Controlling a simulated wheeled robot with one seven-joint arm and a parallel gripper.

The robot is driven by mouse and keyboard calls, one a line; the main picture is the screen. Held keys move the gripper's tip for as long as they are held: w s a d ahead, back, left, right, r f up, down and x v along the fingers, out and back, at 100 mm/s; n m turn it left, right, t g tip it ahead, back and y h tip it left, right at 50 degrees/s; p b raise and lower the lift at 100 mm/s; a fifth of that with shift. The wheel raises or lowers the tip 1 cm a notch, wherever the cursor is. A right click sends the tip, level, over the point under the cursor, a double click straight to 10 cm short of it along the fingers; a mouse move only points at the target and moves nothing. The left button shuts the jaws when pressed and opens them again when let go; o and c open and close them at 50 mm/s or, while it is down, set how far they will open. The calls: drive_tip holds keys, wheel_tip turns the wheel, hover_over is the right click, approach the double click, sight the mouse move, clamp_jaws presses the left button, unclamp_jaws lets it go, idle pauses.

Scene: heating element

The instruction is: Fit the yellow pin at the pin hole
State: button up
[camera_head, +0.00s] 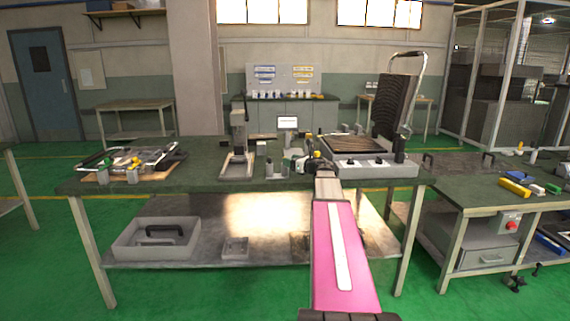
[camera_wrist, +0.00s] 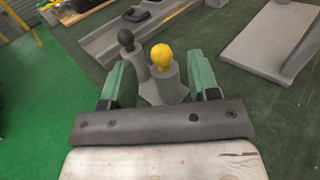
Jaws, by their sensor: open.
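The yellow pin shows in the wrist view as a round yellow head (camera_wrist: 161,57) on top of a grey cylindrical holder (camera_wrist: 167,84). My gripper (camera_wrist: 157,66) is open, with one green finger on each side of the yellow pin and its holder. I cannot tell whether the fingers touch them. A black-headed pin (camera_wrist: 126,39) stands just behind and to the left. In the head view my gripper (camera_head: 302,162) is low over the green workbench, left of a grill-like appliance (camera_head: 375,169) with its ridged lid (camera_head: 393,107) raised. I cannot make out the pin hole.
A grey press-like fixture (camera_head: 238,134) stands left of my gripper on the workbench (camera_head: 207,172). A wooden board with tools (camera_head: 130,163) lies at the far left. A second bench (camera_head: 480,194) with coloured blocks is at the right. The wrist view shows a grey channel part (camera_wrist: 108,39) nearby.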

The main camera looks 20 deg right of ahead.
drive_tip(key=x, duration=0.3)
drive_tip(key=shift+w+a, duration=0.1)
drive_tip(key=shift+w, duration=0.25)
drive_tip(key=c, duration=1)
